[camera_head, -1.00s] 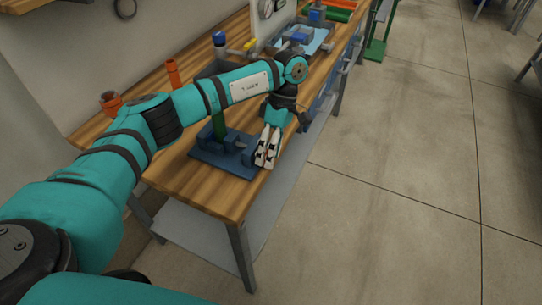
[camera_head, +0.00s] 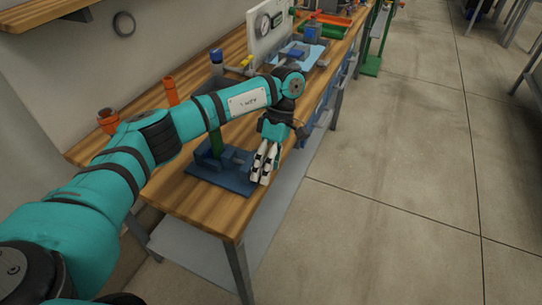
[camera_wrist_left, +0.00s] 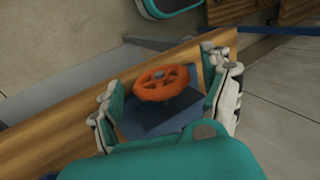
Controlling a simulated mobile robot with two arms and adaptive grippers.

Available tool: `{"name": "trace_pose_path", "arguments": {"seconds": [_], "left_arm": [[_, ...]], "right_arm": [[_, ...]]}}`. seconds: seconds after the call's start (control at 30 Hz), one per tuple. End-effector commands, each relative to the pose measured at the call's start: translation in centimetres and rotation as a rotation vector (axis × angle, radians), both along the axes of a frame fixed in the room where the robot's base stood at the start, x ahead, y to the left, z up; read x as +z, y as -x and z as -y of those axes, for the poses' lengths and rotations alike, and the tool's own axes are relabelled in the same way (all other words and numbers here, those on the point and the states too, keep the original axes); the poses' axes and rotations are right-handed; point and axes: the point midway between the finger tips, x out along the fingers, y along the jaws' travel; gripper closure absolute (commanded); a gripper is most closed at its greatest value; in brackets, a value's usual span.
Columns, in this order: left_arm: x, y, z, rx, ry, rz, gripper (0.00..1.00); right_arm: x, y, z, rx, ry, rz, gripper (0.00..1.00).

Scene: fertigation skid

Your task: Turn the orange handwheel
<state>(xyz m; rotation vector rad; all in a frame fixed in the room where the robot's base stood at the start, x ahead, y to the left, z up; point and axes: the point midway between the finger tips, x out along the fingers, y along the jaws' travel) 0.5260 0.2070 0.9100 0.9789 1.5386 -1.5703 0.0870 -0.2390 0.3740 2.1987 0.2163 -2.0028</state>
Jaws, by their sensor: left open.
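The orange handwheel (camera_wrist_left: 161,83) shows in the left wrist view, mounted above a blue base (camera_wrist_left: 150,121). My left gripper (camera_wrist_left: 166,103) is open there, with one finger on each side of the wheel and a visible gap around it. In the head view my left gripper (camera_head: 264,163) points down over the front edge of the bench, at the right side of the blue base (camera_head: 222,174). The handwheel cannot be made out in the head view, where my arm and gripper cover that area. My right gripper is not in view.
The wooden bench (camera_head: 208,205) carries orange pipe fittings (camera_head: 171,91), a blue-capped fitting (camera_head: 217,61) and a white gauge panel (camera_head: 268,32) behind my arm. A lower grey shelf (camera_head: 200,246) runs under the bench.

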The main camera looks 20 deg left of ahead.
Motion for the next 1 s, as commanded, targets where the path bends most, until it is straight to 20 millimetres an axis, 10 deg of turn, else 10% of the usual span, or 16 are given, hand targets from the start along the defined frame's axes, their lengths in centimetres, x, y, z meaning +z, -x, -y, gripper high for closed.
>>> {"name": "trace_pose_path", "arguments": {"seconds": [0.5, 1.0], "left_arm": [[8.7, -4.4, 0.2, 0.002, -0.002, 0.005, 0.19], [10.5, -5.4, 0.2, -0.001, 0.000, 0.001, 0.19]], "right_arm": [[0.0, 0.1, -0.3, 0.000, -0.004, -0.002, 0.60], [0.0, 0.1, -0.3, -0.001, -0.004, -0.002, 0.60]]}}
